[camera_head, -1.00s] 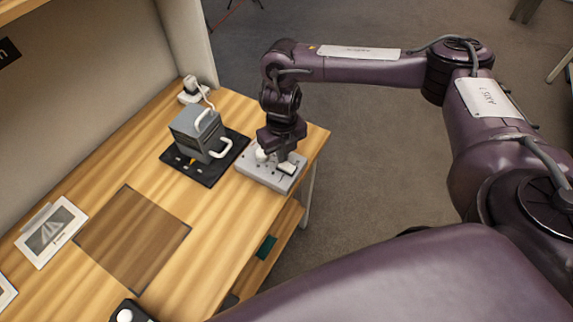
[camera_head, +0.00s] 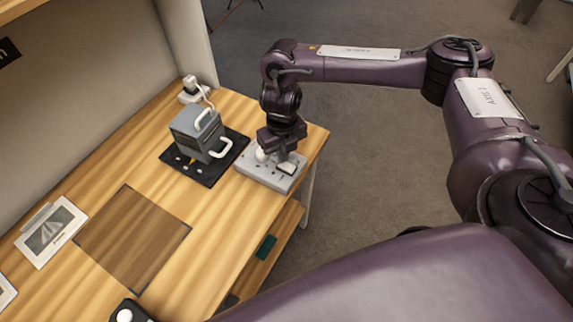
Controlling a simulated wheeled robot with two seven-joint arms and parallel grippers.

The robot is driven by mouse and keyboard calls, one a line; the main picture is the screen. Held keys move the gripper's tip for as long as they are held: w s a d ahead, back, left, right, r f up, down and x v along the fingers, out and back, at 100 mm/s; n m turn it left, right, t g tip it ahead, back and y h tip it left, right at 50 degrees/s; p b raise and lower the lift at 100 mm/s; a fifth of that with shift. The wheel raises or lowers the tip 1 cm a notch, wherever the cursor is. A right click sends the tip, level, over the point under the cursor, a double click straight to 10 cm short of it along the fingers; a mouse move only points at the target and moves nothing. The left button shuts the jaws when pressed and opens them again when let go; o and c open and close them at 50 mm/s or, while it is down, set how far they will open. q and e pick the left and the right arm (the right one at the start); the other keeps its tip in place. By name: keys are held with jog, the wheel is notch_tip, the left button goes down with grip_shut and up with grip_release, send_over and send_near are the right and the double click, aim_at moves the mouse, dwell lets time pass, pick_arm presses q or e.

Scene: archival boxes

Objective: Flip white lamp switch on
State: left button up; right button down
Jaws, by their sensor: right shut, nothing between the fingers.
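A light grey plate (camera_head: 257,173) lies at the table's right end, near its edge. It carries a white round knob (camera_head: 261,155) and a white rocker-like part (camera_head: 286,169). I cannot tell which of these is the lamp switch or how it is set. My right gripper (camera_head: 275,158) is shut and empty. It points down over the plate, between or very close to these white parts; contact cannot be made out. The gripper hides part of the plate. My left gripper is not in view.
A grey box with white handles (camera_head: 195,132) stands on a black base (camera_head: 185,171), just left of the plate. A white corded device (camera_head: 190,90) is behind it. A dark square (camera_head: 133,238), a framed picture (camera_head: 50,232) and a black device with a white knob (camera_head: 127,312) are nearer.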

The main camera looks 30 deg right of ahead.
jog(key=shift+f+b, duration=0.6)
jog(key=shift+f, duration=0.35)
jog(key=shift+r, duration=0.15)
notch_tip(320, 180, up, 7)
jog(key=p, duration=0.5)
jog(key=shift+p, duration=0.4)
dwell(0.4)
